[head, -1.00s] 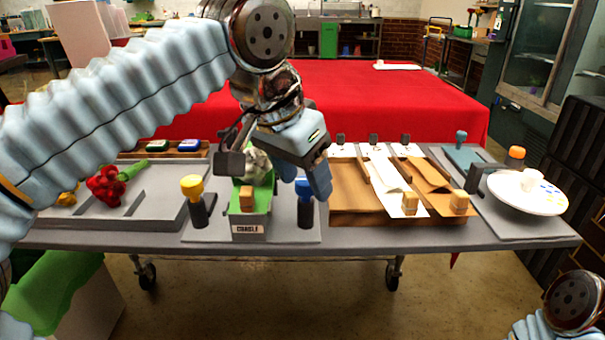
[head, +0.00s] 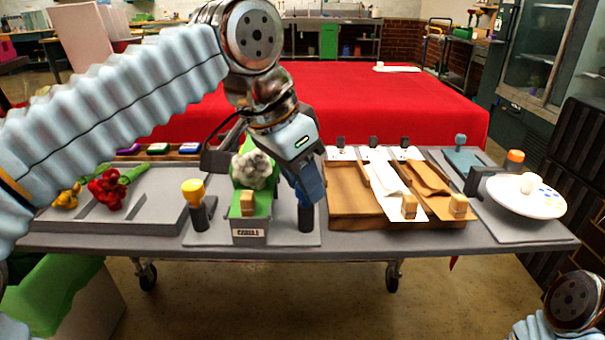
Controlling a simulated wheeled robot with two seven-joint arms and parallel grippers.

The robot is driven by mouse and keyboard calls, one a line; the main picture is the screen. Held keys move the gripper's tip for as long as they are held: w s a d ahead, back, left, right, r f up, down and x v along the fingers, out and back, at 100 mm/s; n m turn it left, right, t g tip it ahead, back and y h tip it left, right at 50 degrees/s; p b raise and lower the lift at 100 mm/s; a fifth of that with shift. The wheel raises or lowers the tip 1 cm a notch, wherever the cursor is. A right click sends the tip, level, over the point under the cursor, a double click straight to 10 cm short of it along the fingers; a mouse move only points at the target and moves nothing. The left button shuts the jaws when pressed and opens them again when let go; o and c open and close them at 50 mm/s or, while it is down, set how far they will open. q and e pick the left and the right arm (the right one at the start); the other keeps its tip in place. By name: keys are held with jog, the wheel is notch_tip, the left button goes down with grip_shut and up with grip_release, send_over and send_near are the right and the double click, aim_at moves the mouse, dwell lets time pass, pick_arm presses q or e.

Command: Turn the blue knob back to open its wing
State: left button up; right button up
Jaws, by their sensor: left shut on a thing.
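The blue knob stands on a short black post (head: 306,219) at the right of the grey cradle base. My left gripper (head: 308,197) points down over that post and is shut on the blue knob, which its blue fingers mostly hide. The labelled cradle (head: 249,232) stands to the left of the post, with green lining and a white, fluffy flower head (head: 254,168) on it. A yellow knob (head: 193,190) on its own black post stands at the cradle's left. I cannot make out how the wings lie. My right gripper is out of view.
A grey tray (head: 150,220) with red and yellow flowers lies at the left. Brown and white wrapping sheets (head: 352,192) lie right of the blue knob. A white round plate (head: 526,205) and an orange knob (head: 515,158) are at the far right.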

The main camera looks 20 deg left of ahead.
pick_arm(q)
jog(key=m+g+h+p, duration=0.1)
jog(key=m, duration=0.3)
jog(key=shift+w+a+r, duration=0.1)
jog(key=shift+w, duration=0.05)
jog(key=m+g+p, duration=0.1)
jog(key=m, duration=0.2)
jog(key=shift+w+h, duration=0.1)
jog(key=shift+h, duration=0.2)
jog(key=m+g, duration=0.2)
jog(key=m, duration=0.2)
jog(key=shift+w+m, duration=0.15)
jog(key=shift+m, duration=0.25)
jog(key=shift+w+m+g, duration=0.1)
jog(key=shift+m+g, duration=0.6)
jog(key=shift+m, duration=1.3)
jog(key=o, duration=1)
jog(key=shift+o, duration=0.2)
